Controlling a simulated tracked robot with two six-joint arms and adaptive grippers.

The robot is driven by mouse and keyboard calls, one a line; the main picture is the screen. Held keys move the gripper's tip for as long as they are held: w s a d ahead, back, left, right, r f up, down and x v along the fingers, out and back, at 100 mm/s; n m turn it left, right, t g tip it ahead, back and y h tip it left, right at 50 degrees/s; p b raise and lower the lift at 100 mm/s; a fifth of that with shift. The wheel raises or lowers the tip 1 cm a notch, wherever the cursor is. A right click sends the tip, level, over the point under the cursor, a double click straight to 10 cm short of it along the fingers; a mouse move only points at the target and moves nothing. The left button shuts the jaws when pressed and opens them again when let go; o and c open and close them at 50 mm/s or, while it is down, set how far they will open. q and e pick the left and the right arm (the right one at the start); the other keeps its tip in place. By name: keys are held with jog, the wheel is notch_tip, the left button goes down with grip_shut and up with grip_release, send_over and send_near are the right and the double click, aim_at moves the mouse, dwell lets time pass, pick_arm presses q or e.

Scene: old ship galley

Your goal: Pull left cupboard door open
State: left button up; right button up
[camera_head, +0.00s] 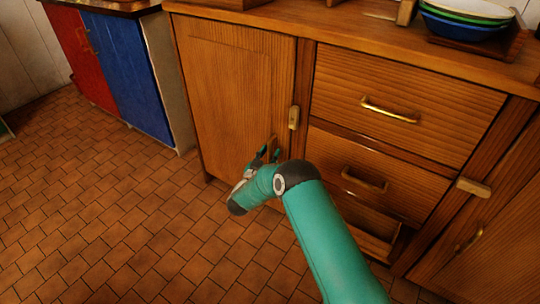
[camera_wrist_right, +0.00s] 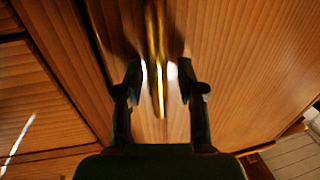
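The left cupboard door (camera_head: 235,90) is a wooden panel at the left of the cabinet, and it looks closed. A wooden turn-latch (camera_head: 293,118) stands upright at its right edge. My right gripper (camera_head: 268,152) is at the lower right part of the door, partly hidden by its own wrist. In the right wrist view, my right gripper (camera_wrist_right: 158,85) is open, with one finger on each side of the brass door handle (camera_wrist_right: 157,60). A gap shows between each finger and the handle. My left gripper is not in view.
Two drawers (camera_head: 400,95) with brass handles are right of the door, above an open slot (camera_head: 370,225). Another door (camera_head: 490,235) with a sideways latch (camera_head: 473,187) is at the right. Stacked bowls (camera_head: 465,22) stand on top. Tiled floor (camera_head: 120,215) in front is clear.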

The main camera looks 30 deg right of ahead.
grip_shut()
dwell(0.3)
jog(key=shift+w, duration=0.1)
